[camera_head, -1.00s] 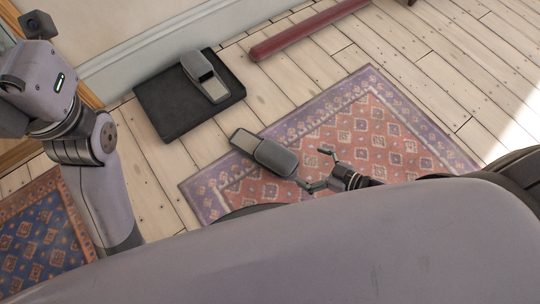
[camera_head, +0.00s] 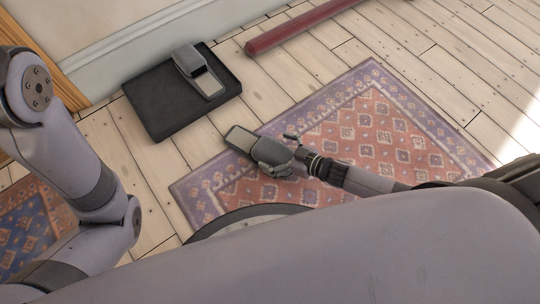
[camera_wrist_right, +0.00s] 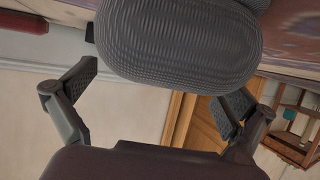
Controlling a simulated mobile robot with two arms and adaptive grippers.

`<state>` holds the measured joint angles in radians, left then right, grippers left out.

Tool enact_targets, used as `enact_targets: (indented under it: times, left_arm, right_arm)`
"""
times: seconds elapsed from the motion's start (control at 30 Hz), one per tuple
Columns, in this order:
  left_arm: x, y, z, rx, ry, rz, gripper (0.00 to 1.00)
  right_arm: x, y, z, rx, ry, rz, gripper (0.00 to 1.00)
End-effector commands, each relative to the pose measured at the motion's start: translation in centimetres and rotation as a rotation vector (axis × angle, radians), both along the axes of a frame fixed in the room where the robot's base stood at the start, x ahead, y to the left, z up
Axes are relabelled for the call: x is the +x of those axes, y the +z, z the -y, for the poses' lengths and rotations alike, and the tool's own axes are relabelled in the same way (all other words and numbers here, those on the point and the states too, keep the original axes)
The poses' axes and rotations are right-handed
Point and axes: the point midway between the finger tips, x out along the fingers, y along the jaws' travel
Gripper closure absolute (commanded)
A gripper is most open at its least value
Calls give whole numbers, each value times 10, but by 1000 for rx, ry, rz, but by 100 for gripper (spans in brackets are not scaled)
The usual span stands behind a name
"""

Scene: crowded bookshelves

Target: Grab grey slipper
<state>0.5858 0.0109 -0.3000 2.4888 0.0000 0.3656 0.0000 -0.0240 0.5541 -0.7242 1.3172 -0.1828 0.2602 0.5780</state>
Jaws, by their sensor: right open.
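A second grey slipper (camera_head: 200,72) lies on a black mat or tray. My left arm shows at the left, but its gripper is out of view.
The black tray (camera_head: 166,112) lies by the wall on the plank floor. A dark red bar (camera_head: 300,27) lies at the top. The purple and red rug (camera_head: 385,150) is flat with free room to the right. Another blue rug (camera_head: 35,235) is at lower left.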

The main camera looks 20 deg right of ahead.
Motion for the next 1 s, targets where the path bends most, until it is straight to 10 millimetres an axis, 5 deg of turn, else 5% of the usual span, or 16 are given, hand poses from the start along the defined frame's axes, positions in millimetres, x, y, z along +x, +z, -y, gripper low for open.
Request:
enact_targets:
  times: [0.37, 1.0]
  left_arm:
    - [-5, 2, 0, 2, 1, 15, 60]
    - [-5, 1, 1, 2, 0, 14, 60]
  right_arm:
    - [5, -3, -4, -1, 0, -1, 1]
    - [5, -3, -4, -2, -1, -1, 44]
